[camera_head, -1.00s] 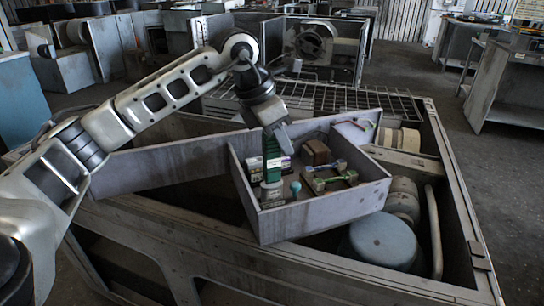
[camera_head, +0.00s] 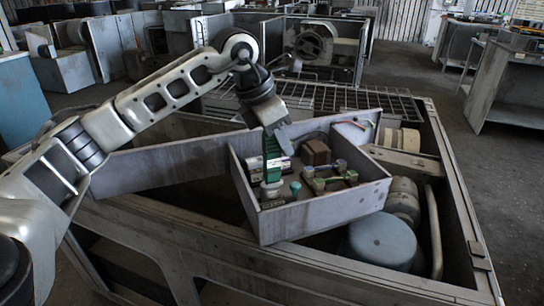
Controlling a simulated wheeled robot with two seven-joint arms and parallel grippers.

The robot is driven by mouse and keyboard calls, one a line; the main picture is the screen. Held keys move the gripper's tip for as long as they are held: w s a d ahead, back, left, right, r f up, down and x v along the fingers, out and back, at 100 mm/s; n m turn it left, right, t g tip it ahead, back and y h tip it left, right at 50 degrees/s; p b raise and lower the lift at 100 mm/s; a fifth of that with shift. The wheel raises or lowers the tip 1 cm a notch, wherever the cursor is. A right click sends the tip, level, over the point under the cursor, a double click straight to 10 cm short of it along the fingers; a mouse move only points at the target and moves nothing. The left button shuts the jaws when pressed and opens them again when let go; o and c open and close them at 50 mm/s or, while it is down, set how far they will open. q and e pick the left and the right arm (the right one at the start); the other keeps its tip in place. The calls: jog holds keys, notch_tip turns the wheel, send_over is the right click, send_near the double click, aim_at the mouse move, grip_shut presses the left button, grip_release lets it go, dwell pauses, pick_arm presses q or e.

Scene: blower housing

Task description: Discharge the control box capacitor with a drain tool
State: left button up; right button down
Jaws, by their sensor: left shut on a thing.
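The control box (camera_head: 320,222) is an open grey tray-like box lying across the blower housing. My left gripper (camera_head: 272,135) points down into its left part and is shut on a green upright tool (camera_head: 271,152), likely the drain tool. The tool's lower end meets or stands just above a small grey cylinder (camera_head: 272,188), perhaps the capacitor; contact cannot be made out. A small teal round-topped part (camera_head: 295,187) stands just right of it. The gripper's fingers are partly hidden by its own body. My right gripper does not show.
Inside the box are a brown block (camera_head: 315,152), green connectors (camera_head: 330,181) and a white-and-purple part (camera_head: 282,164). The box walls stand close around the tool. A blue-grey round canister (camera_head: 382,241) and a curved pipe (camera_head: 435,232) lie right of the box. A wire grille (camera_head: 340,99) lies behind.

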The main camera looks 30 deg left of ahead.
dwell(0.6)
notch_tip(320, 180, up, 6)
jog(key=p, duration=0.5)
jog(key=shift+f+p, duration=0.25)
jog(key=shift+p, duration=0.05)
dwell(0.3)
